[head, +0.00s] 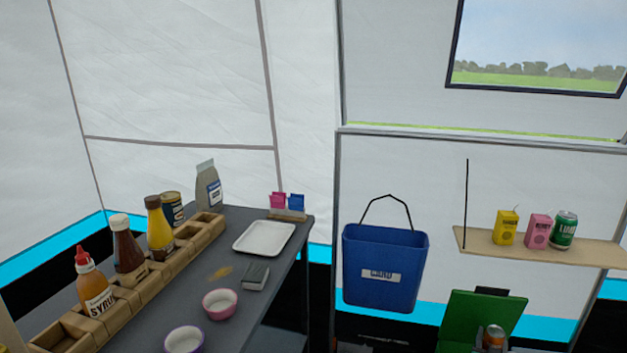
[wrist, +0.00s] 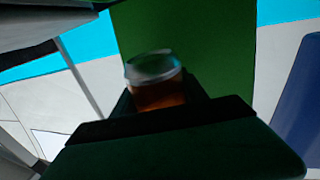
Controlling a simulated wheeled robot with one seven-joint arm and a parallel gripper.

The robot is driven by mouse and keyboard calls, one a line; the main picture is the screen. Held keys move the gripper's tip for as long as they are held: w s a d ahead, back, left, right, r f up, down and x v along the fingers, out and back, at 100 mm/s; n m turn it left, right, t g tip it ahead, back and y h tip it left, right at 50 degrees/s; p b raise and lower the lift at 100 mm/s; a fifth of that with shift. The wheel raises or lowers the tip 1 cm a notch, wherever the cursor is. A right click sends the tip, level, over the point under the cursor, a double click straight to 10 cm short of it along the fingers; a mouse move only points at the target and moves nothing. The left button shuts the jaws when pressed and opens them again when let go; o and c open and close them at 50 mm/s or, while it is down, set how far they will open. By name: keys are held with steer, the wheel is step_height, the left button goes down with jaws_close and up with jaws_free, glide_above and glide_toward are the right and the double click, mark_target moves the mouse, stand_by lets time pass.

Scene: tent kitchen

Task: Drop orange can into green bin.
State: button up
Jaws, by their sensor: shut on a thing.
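The orange can (head: 493,338) is upright in front of the green bin, at the bottom right of the head view. It also shows in the wrist view (wrist: 158,92), with its silver top towards the camera. My gripper (wrist: 160,104) is shut on the can, with its dark jaws around the can's lower part. The green bin (head: 482,312) shows as a tilted green panel, which looks like a raised lid. This panel (wrist: 215,50) stands behind the can in the wrist view. The bin's lower part and opening are hidden, so I cannot tell whether the can is over the opening.
A blue bin (head: 385,285) hangs left of the green one. A wooden shelf (head: 590,250) with a yellow carton, a pink carton and a green can is above right. A dark counter (head: 235,225) with bottles, bowls and a white tray (head: 264,238) is at left.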

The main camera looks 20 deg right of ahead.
mark_target(495, 337)
step_height(495, 337, down, 4)
steer(key=shift+f+b, duration=0.15)
steer(key=shift+b, duration=0.65)
steer(key=o, duration=1.4)
step_height(495, 337, up, 4)
steer(key=shift+s+a+r+p, duration=0.1)
steer(key=shift+s+r+p, duration=0.05)
steer(key=shift+p, duration=0.65)
steer(key=s+a+r, duration=0.1)
steer(key=s+a+r+p, duration=0.1)
steer(key=r, duration=0.1)
steer(key=s+a+r, duration=0.1)
steer(key=r, duration=0.1)
steer(key=shift+s+a+r+p, duration=0.1)
steer(key=shift+a+r+p, duration=0.15)
steer(key=shift+p, duration=0.1)
steer(key=s+a+r, duration=0.3)
steer(key=s+a, duration=0.2)
steer(key=a, duration=0.1)
steer(key=shift+s+a+b, duration=0.3)
steer(key=shift+s+a, duration=0.1)
